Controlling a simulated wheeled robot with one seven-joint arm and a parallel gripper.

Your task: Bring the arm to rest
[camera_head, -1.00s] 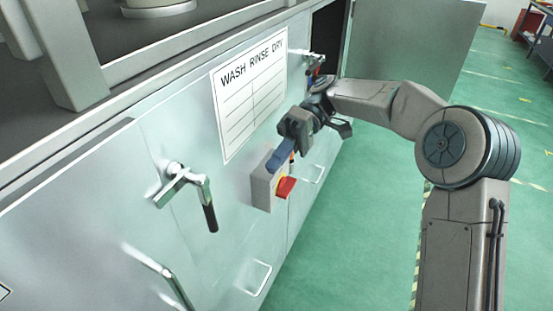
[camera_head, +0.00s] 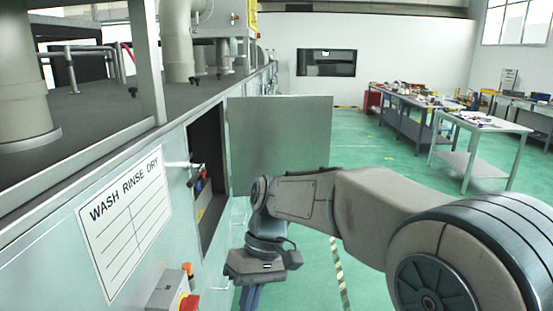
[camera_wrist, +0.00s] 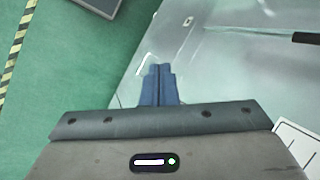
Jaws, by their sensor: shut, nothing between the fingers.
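My gripper (camera_head: 249,298) hangs pointing down at the end of my arm, in front of the machine's side panel, at the lower middle of the head view. Its blue fingers also show in the wrist view (camera_wrist: 159,84); they are together with nothing between them. The fingertips are cut off or nearly so at the bottom of the head view. My arm reaches in from the right, bent, and no contact with the machine can be seen.
The washing machine (camera_head: 40,285) fills the left, with a "WASH RINSE DRY" sign (camera_head: 128,222). A red switch (camera_head: 189,303) is near my gripper. A door (camera_head: 280,140) stands open beside a dark opening (camera_head: 207,170). Green floor is free at right; tables (camera_head: 480,122) stand far back.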

